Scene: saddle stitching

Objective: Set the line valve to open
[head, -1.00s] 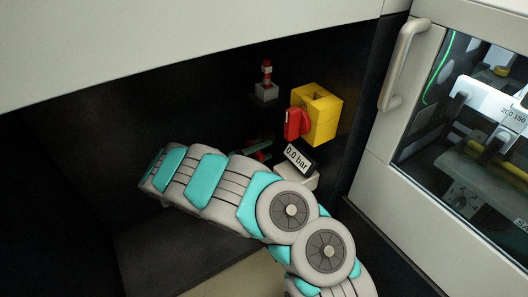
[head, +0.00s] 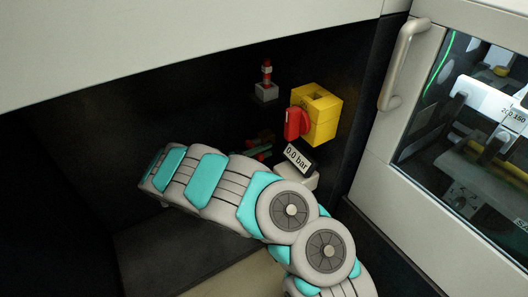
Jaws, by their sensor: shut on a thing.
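The line valve (head: 265,138) is partly seen low on the dark back wall, just left of the pressure display. Only a small red part and some dark green parts show above my arm, and the rest is hidden behind it. My grey and teal arm crosses the middle of the view in front of this spot. My gripper is hidden behind the arm, so its fingers and its contact with the valve do not show.
A small display (head: 298,158) reads 0.0 bar. Above it is a yellow box (head: 322,112) with a red rotary knob (head: 296,123). A glazed door with a handle (head: 402,62) bounds the right side.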

